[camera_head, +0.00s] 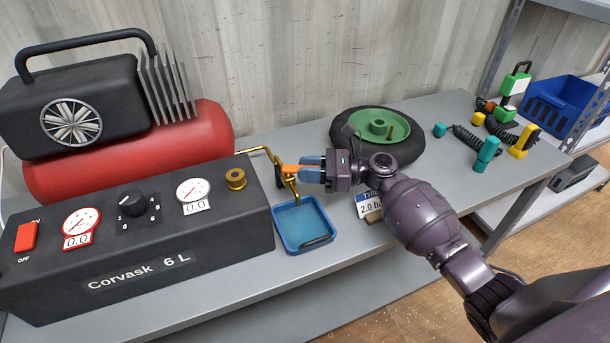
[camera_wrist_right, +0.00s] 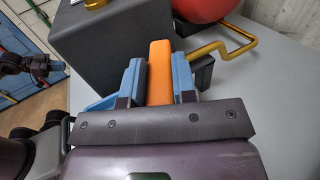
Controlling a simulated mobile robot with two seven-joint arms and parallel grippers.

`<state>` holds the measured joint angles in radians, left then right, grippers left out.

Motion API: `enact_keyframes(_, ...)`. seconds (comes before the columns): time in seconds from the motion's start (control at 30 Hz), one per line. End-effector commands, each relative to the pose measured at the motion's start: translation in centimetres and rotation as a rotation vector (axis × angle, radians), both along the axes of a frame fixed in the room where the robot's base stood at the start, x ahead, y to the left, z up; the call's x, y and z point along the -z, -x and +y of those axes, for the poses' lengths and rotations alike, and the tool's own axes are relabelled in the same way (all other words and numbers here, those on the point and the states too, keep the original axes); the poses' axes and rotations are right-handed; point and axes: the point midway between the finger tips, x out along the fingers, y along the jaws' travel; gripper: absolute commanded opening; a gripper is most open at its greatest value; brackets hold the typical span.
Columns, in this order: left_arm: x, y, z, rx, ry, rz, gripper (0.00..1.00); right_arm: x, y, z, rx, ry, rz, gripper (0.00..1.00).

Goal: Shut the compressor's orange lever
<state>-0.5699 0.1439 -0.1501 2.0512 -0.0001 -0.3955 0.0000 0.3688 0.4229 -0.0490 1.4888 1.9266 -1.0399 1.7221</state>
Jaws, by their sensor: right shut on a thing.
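The compressor (camera_head: 140,240) stands at the left of the bench, with a red tank, a dark control box and a brass pipe (camera_head: 266,152) coming from its right side. The orange lever (camera_head: 290,169) sits at the pipe's end. My right gripper (camera_head: 306,170) is shut on the orange lever. In the right wrist view the lever (camera_wrist_right: 160,72) lies between the two blue fingertips (camera_wrist_right: 158,80), and the pipe (camera_wrist_right: 235,45) bends beyond it. The fingers hide part of the lever and its valve.
A blue tray (camera_head: 304,226) lies just below the lever, beside the control box. A wheel with a green hub (camera_head: 378,128) lies behind my right gripper. A sign (camera_head: 368,203) stands near my forearm. Several hose tools and a blue crate (camera_head: 562,104) are at the right.

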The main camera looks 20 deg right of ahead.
Motion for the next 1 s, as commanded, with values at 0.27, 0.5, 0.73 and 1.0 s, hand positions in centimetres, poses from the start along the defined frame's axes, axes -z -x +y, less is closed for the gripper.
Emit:
enact_keyframes(0.27,0.94,-0.10,-0.04,0.008,-0.004,0.012,0.00,0.34,-0.68,-0.22,-0.142,0.002,0.004,0.00)
enact_keyframes(0.5,1.16,-0.28,-0.05,0.011,-0.006,0.012,0.00,0.18,-0.86,-0.28,-0.194,0.002,0.003,0.00)
enact_keyframes(0.73,1.20,-0.20,-0.05,0.011,-0.006,0.014,0.00,0.10,-0.88,-0.28,-0.202,0.002,0.002,0.00)
enact_keyframes(1.0,1.26,-0.02,-0.07,0.008,-0.003,0.017,0.00,0.09,-0.88,-0.27,-0.202,0.002,0.002,0.35)
